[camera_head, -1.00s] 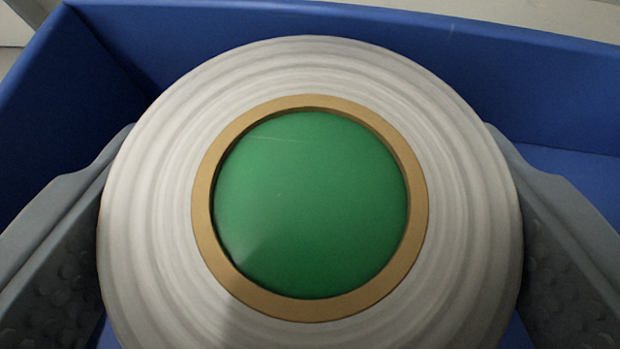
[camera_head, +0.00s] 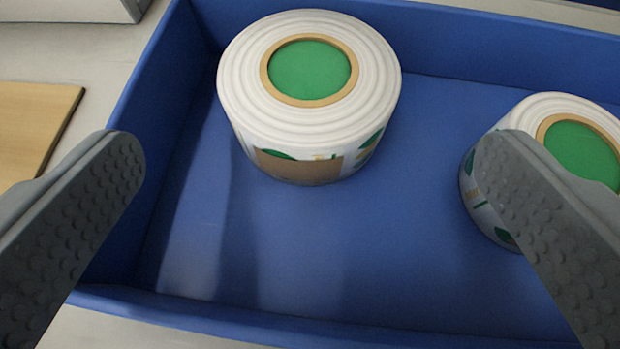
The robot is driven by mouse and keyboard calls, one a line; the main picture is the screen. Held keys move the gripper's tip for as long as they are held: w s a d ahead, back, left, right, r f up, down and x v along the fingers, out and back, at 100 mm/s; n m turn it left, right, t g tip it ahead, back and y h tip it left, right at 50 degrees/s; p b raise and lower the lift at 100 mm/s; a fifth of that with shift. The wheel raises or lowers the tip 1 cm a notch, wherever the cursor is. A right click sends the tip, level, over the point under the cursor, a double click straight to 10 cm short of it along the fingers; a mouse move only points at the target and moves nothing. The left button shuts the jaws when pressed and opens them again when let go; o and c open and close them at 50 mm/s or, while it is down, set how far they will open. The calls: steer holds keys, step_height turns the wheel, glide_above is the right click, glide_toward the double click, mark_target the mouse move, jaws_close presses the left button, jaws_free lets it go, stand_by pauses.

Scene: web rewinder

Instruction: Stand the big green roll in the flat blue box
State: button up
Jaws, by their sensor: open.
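A big roll (camera_head: 309,125) with a white ringed top, a tan core ring and a green centre stands upright in the flat blue box (camera_head: 430,175). It is near the box's far left corner, and its side shows a white wrap with green leaves and a tan patch. A second, similar roll (camera_head: 575,150) stands in the box at the right, partly hidden behind my right finger. My gripper (camera_head: 310,160) is open and empty. Its grey studded fingers are wide apart, nearer the camera than the first roll, and do not touch it.
The box's near wall (camera_head: 330,330) and left wall (camera_head: 150,130) rise around the floor. The box floor between the rolls and in front is clear. A wooden board (camera_head: 35,125) lies outside at the left, and a grey-white object (camera_head: 85,8) is at the top left.

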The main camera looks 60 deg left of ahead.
steer(key=shift+v, duration=1.55)
steer(key=s+d+r+m+t+h, duration=0.3)
steer(key=s+d+r+m, duration=0.1)
steer(key=s+r, duration=0.3)
steer(key=s+d+r+m+t+h, duration=0.4)
steer(key=s+r, duration=0.3)
steer(key=s, duration=0.5)
steer(key=s+d+r+m+t+h, duration=0.3)
steer(key=s+d+r+m+t, duration=0.1)
steer(key=s+r, duration=0.4)
steer(key=shift+s+d+h, duration=0.3)
steer(key=shift+s+d, duration=0.55)
steer(key=shift+s, duration=0.25)
